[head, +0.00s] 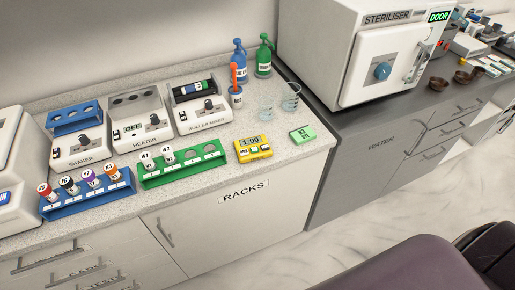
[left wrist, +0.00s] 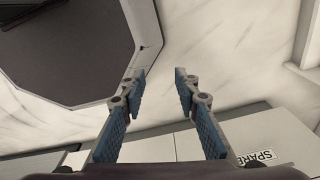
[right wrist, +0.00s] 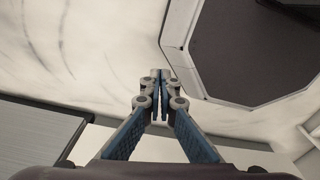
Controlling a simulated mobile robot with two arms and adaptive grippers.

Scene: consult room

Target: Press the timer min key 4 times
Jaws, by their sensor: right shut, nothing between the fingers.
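The yellow timer (head: 253,149) stands on the counter near its front edge, in the head view. Its display reads 1:00, and small keys sit below the display; the key labelled MIN (head: 243,154) appears to be at the left. No gripper shows in the head view, so neither is seen near the timer. My left gripper (left wrist: 161,73) is open and empty in the left wrist view, above the floor. My right gripper (right wrist: 161,74) is shut with nothing in it in the right wrist view, also above the floor.
A green rack (head: 184,172) with white-capped tubes stands left of the timer. A green box (head: 302,134) lies to its right, with glass beakers (head: 290,98) behind. The steriliser (head: 380,60) stands further right. A dark padded seat (head: 410,268) is at the lower right.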

